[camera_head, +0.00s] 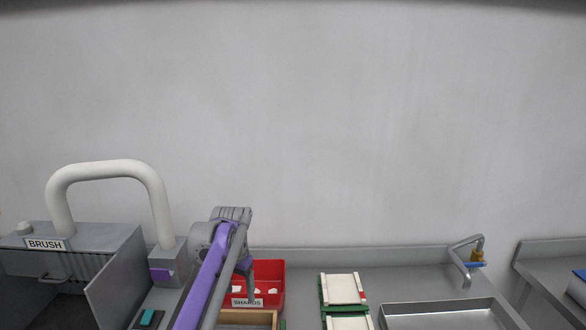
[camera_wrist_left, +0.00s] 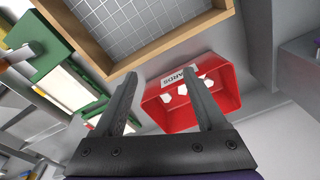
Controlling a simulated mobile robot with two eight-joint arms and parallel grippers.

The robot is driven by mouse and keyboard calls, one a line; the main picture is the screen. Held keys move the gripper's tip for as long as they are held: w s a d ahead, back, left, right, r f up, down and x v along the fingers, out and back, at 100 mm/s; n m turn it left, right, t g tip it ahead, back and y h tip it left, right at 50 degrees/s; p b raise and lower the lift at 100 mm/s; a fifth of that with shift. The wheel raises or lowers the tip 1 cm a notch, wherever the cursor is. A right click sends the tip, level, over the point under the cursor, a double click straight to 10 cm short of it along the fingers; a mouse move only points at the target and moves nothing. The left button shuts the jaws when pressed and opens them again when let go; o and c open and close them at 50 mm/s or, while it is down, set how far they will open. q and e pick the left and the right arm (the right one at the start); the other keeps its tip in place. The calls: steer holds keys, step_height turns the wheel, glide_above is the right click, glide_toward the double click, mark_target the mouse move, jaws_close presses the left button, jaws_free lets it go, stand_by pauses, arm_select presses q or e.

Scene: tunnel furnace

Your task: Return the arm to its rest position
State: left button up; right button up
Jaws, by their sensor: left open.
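My left arm comes in from the lower left in the head view, a purple and grey limb. Its gripper (camera_head: 247,282) hangs at the left edge of the red bin labelled SHARDS (camera_head: 270,272). In the left wrist view the two fingers of the left gripper (camera_wrist_left: 160,103) are apart with nothing between them. The red bin (camera_wrist_left: 160,112) shows beyond the fingers, with several white pieces in it. My right gripper is in neither view.
A wooden-framed tray (camera_wrist_left: 130,66) with a grid lies beside the bin. Green racks with white slabs (camera_head: 343,289) stand to the right. A grey machine labelled BRUSH (camera_head: 75,262) with a white pipe stands at left. A metal sink (camera_head: 440,308) is at right.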

arm_select(q)
steer(key=s+a+r+n+t, duration=0.1)
steer(key=s+r, duration=0.2)
steer(key=s, duration=0.6)
steer(key=s+a+f+n+t, duration=0.1)
steer(key=s+f, duration=0.3)
steer(key=s, duration=0.4)
steer(key=s+f+n+t, duration=0.1)
steer(key=s+f, duration=0.3)
steer(key=s, duration=0.5)
steer(key=s+a+f+n+t, duration=0.1)
steer(key=s+f, duration=0.4)
steer(key=s, duration=0.4)
steer(key=shift+s+a+n+t, duration=0.25)
steer(key=shift+a+n+t, duration=0.05)
steer(key=shift+n+t, duration=0.1)
